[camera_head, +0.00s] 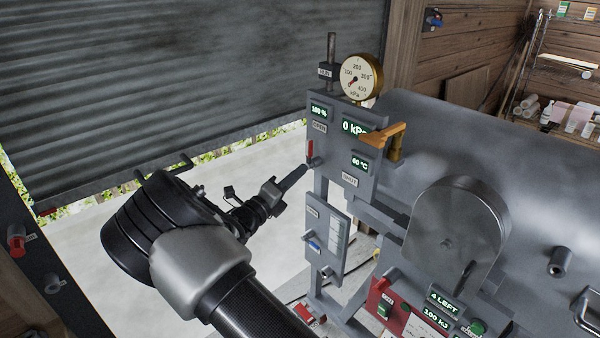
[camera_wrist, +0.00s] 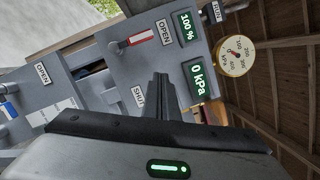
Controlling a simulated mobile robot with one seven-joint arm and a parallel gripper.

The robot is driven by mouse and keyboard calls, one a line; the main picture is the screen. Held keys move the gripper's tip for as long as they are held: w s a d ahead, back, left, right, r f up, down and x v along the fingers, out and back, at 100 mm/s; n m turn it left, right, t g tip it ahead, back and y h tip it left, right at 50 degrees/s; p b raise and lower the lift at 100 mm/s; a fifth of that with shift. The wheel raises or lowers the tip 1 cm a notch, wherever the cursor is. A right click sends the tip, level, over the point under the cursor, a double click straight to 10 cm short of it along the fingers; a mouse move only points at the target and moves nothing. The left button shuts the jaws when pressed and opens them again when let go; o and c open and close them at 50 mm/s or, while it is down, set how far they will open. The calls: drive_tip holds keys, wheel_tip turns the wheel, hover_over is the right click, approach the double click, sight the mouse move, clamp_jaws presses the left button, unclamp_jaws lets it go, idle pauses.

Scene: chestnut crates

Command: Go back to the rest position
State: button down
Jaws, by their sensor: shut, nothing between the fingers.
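My gripper (camera_head: 303,170) is shut and empty, its dark fingers held together just in front of the grey control panel (camera_head: 352,143). In the wrist view the fingers (camera_wrist: 160,85) point up at the panel, below a red-handled lever (camera_wrist: 141,37) that lies toward the OPEN label. The same red lever (camera_head: 310,149) stands just above the fingertips in the head view. I cannot tell whether the fingers touch the panel. Displays read 100 % (camera_head: 319,111) and 0 kPa (camera_head: 354,128).
A brass gauge (camera_head: 361,77) tops the panel and an orange handle (camera_head: 383,136) juts out. A big grey vessel (camera_head: 425,120) fills the right. A lower box (camera_head: 325,240) has a blue switch. A shutter (camera_head: 150,80) hangs behind; the pale floor (camera_head: 120,270) left of the machine is clear.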

drive_tip(key=s+d+r+m+g+y, duration=0.1)
drive_tip(key=s+d+r+m+g, duration=0.1)
drive_tip(key=s+d+m+g, duration=0.55)
drive_tip(key=s+d+r+m+g+y, duration=0.15)
drive_tip(key=s+d+m+g, duration=0.25)
drive_tip(key=s+d+m, duration=0.6)
drive_tip(key=s+a+r+m+t+y, duration=0.1)
drive_tip(key=s+a+r+m+y, duration=0.2)
drive_tip(key=s+m, duration=0.4)
drive_tip(key=s+a+r+m+t+y, duration=0.1)
drive_tip(key=s+a+r+m+y, duration=0.1)
drive_tip(key=s+m, duration=0.5)
drive_tip(key=s+a+r+m+t+y, duration=0.1)
drive_tip(key=s+a+r+m+y, duration=0.2)
drive_tip(key=s+a+m+y, duration=0.2)
drive_tip(key=s+m, duration=0.2)
drive_tip(key=m, duration=0.1)
drive_tip(key=shift+s+r, duration=0.3)
drive_tip(key=shift+r, duration=0.05)
